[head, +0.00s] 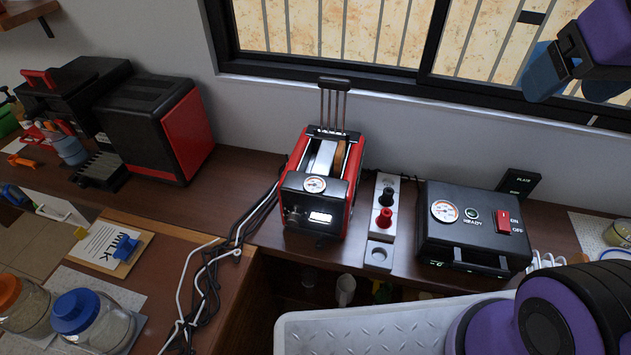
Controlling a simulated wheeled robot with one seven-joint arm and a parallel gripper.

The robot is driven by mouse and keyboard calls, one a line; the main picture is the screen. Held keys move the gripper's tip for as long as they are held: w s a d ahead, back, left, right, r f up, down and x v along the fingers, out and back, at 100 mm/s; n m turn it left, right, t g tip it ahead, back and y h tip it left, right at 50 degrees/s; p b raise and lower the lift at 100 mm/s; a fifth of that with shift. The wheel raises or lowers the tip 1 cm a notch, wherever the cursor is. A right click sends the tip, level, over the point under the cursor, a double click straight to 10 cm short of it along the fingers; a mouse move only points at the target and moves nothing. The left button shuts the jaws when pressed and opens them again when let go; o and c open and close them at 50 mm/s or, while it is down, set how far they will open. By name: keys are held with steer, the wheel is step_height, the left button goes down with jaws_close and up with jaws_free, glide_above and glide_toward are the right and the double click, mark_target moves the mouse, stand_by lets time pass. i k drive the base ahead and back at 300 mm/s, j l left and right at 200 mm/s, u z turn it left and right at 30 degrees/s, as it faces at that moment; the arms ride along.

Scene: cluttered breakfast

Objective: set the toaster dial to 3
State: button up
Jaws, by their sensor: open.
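The toaster (348,200) is red and black and stands on the brown counter near the middle of the head view. Something tan and brown shows in its top slot, and a wire rack rises behind it. A round white gauge (315,184) is on its upper front. Below it are a small lit panel (320,217) and a dark knob-like part (293,214), too small to read any number. My gripper (572,92), with blue fingers, is at the upper right by the window, open and empty, well apart from the toaster.
A strip with black and red plugs (384,219) stands right of the toaster. Beyond it is a black box (460,232) with a gauge and red switch. Loose cables (210,275) lie to the left. A large black and red machine (150,125) stands further left.

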mark_target(294, 219)
steer(key=k+l+u, duration=0.3)
steer(key=l, duration=0.15)
steer(key=k+l+u, duration=0.15)
steer(key=l+u, duration=0.15)
steer(key=k+l+u, duration=0.3)
steer(key=l, duration=0.15)
